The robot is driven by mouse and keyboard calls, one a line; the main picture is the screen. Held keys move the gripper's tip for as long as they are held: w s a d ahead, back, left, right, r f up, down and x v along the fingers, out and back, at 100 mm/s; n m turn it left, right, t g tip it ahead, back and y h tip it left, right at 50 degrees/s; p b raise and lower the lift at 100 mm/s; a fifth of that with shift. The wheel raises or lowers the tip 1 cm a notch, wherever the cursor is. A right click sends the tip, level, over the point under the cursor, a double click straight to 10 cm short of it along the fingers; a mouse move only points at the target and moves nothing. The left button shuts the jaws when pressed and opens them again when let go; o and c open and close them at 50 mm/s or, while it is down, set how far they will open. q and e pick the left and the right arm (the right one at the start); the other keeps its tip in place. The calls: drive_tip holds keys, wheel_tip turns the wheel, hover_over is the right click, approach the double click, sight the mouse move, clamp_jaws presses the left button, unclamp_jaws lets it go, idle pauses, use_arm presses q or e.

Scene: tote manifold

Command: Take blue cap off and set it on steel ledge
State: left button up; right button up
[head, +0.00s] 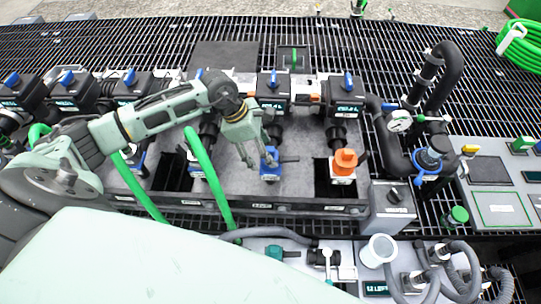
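A blue cap (270,160) sits on a fitting in the middle of the grey manifold tray, below a black valve with a blue handle. My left gripper (257,158) reaches in from the left and points down just left of the cap. Its fingers look apart, with the cap at or just beyond their tips; I cannot tell whether they touch it. Another blue-topped fitting (197,169) is to the left, partly behind a green bar. I cannot tell for certain which grey surface is the steel ledge; a light grey panel (495,210) lies at the right. My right gripper is not in view.
An orange cap (345,160) stands on a fitting to the right. A green bar (208,175) slants beside my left arm. Black valves line the back. A thick black pipe (447,75) and a gauge (400,121) stand at the right. A white cup (379,250) is in front.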

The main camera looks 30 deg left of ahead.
use_arm(q)
drive_tip(key=x, duration=0.3)
drive_tip(key=shift+w+d+f+p, duration=0.2)
drive_tip(key=shift+w+d+p, duration=0.1)
drive_tip(key=shift+d+p, duration=0.15)
drive_tip(key=shift+f, duration=0.15)
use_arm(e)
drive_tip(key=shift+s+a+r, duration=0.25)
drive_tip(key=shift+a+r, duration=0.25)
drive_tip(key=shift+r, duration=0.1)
use_arm(q)
drive_tip(key=shift+c, duration=0.5)
drive_tip(key=c, duration=1.2)
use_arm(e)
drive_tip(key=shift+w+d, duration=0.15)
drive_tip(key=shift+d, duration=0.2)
use_arm(q)
drive_tip(key=shift+c, duration=0.2)
